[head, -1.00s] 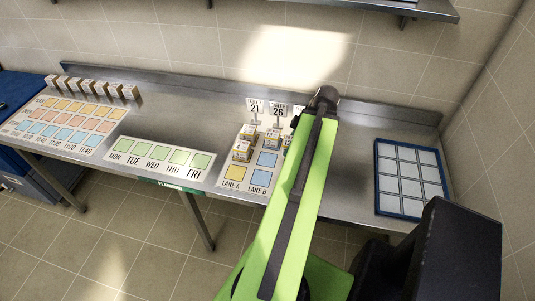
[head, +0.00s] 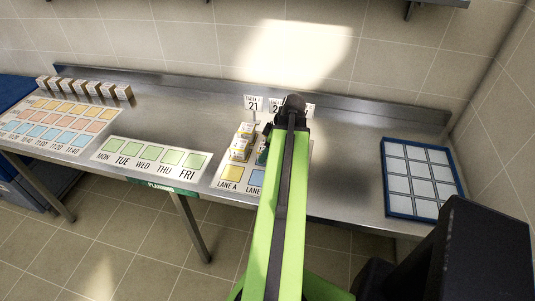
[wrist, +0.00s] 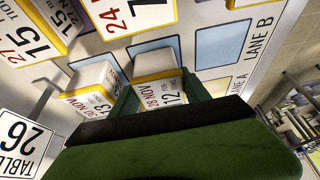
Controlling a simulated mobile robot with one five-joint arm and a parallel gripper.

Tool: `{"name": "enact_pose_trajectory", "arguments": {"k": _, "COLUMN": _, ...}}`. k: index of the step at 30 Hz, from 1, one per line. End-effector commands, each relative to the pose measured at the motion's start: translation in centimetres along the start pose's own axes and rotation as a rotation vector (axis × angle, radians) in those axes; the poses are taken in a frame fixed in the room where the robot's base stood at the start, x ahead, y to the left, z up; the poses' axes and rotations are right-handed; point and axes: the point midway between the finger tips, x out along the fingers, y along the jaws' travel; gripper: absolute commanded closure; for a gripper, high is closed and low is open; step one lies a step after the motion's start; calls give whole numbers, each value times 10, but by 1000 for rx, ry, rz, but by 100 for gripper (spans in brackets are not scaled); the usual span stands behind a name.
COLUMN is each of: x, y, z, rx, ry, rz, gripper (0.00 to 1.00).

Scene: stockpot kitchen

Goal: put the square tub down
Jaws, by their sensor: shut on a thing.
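My gripper (wrist: 160,92) has green fingers on both sides of a white square tub (wrist: 156,65) with a yellow-edged label reading 28 NOV and 12. The tub is over the lane card (wrist: 272,15), near its blue squares; I cannot tell whether it touches the card. Another white tub (wrist: 97,78) stands close beside it. In the head view the lane card (head: 220,184) lies on the steel counter, and my arm hides most of lane B and the held tub. Two tubs (head: 240,150) show in lane A.
Table signs, one reading 21 (head: 253,103), stand behind the lanes. A weekday card (head: 150,157) lies to the left, and a row of small boxes (head: 85,88) stands at the far left. A blue-rimmed grid tray (head: 386,180) lies right. The counter between lanes and tray looks clear.

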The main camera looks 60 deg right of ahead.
Motion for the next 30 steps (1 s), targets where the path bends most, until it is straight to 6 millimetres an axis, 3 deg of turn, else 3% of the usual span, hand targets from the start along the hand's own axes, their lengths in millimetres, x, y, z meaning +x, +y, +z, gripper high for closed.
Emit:
{"name": "enact_pose_trajectory", "arguments": {"k": 9, "x": 3, "y": 0, "z": 1, "rx": -1, "ry": 0, "rz": -1, "gripper": 93}}
{"name": "enact_pose_trajectory", "arguments": {"k": 10, "x": 1, "y": 0, "z": 0, "rx": -1, "ry": 0, "rz": -1, "gripper": 42}}
{"name": "enact_pose_trajectory", "arguments": {"k": 14, "x": 1, "y": 0, "z": 0, "rx": -1, "ry": 0, "rz": -1, "gripper": 25}}
{"name": "enact_pose_trajectory", "arguments": {"k": 25, "x": -2, "y": 0, "z": -2, "rx": -2, "ry": 0, "rz": -1, "gripper": 24}}
{"name": "enact_pose_trajectory", "arguments": {"k": 30, "x": -21, "y": 0, "z": -4, "rx": -2, "ry": 0, "rz": -1, "gripper": 24}}
